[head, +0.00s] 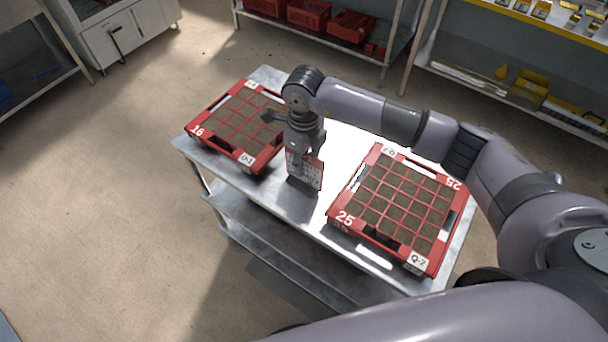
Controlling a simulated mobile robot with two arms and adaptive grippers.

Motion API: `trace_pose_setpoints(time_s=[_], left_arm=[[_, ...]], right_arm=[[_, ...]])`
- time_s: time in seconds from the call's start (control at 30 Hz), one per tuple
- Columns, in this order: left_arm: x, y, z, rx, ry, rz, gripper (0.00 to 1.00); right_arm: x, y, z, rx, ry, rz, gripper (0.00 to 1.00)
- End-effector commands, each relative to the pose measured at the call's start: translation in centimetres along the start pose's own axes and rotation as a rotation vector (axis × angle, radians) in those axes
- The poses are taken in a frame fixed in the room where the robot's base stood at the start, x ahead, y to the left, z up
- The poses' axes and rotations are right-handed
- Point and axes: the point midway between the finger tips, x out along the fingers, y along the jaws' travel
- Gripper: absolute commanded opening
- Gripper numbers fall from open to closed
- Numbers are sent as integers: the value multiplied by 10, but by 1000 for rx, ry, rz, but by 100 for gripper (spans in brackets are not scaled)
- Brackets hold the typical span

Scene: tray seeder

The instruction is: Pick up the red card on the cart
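My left gripper is not in view.
A red tray marked 16 (190,136) lies on the cart's left end, and a red tray marked 25 (378,240) on its right. Shelves with red crates (308,14) and yellow bins (528,84) stand behind. The floor at left is clear.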

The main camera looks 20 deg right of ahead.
Motion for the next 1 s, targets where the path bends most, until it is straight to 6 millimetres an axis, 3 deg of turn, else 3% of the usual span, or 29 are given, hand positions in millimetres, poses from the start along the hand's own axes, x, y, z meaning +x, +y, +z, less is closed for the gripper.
trace_pose_setpoints(time_s=[0.07,0.5,1.0], left_arm=[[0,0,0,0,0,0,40],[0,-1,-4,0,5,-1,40],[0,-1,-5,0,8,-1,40]], right_arm=[[0,0,0,0,0,0,28],[-1,0,0,0,0,0,0],[-1,0,0,1,0,0,0]])
